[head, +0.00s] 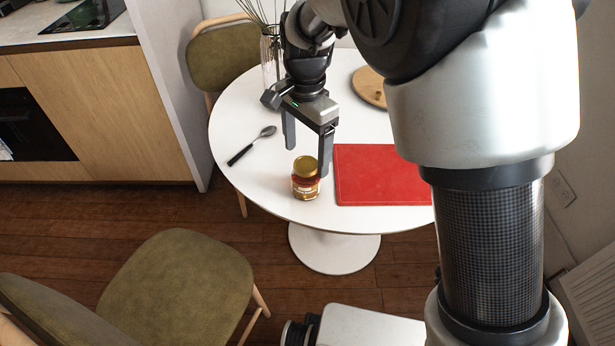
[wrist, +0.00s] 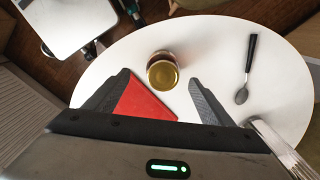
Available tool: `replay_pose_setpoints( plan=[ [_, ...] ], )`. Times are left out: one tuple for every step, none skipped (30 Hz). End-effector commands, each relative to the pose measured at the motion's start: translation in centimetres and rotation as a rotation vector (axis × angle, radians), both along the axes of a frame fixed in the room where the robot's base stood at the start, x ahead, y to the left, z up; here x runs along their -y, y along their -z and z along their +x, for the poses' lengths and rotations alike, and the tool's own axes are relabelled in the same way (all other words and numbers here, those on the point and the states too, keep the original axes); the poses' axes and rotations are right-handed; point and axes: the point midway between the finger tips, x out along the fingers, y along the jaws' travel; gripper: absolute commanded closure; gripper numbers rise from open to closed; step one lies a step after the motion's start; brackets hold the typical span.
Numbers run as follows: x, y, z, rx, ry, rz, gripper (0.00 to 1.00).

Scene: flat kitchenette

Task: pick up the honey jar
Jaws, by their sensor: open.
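The honey jar (head: 306,178) stands upright near the front edge of the white round table, with a gold lid and an amber body with a label. In the wrist view the jar (wrist: 162,72) shows from above, ahead of and between the two finger directions. My gripper (head: 306,158) is open and empty, pointing down above the table. Its fingers appear above and behind the jar in the head view, one of them close to the lid there. In the wrist view my gripper (wrist: 158,84) has its fingers spread wide, with neither seen touching the jar.
A spoon (head: 252,145) with a black handle lies to the left. A glass vase (head: 270,58) and a round wooden board (head: 369,86) are farther back. A green chair (head: 180,285) stands in front of the table (head: 235,105).

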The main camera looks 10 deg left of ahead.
Motion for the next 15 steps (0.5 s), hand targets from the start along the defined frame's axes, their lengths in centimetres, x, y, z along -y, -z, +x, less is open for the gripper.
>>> replay_pose_setpoints(
  plan=[
    [0.0,1.5,0.0,-0.001,0.000,-0.002,0.24],
    [0.0,2.0,0.0,-0.002,0.000,-0.002,0.24],
    [0.0,2.6,0.0,-0.001,0.001,-0.002,0.24],
    [0.0,3.0,0.0,-0.001,0.001,-0.001,0.24],
    [0.0,3.3,0.0,-0.001,0.001,-0.001,0.24],
    [0.0,3.7,0.0,-0.001,0.000,-0.001,0.24],
    [0.0,3.9,0.0,-0.001,0.000,-0.001,0.24],
    [0.0,4.1,0.0,0.000,0.000,0.000,0.24],
    [0.0,4.2,0.1,0.000,0.000,0.000,0.24],
    [0.0,4.3,0.1,0.001,0.000,0.001,0.24],
    [0.0,4.4,0.1,0.001,0.000,0.001,0.24],
    [0.0,4.6,0.1,0.001,0.000,0.000,0.24],
    [0.0,4.9,0.2,0.001,0.000,-0.001,0.24],
    [0.0,5.1,0.2,0.001,0.000,-0.001,0.24],
    [-0.1,5.6,0.3,0.001,0.000,-0.001,0.24]
  ],
)
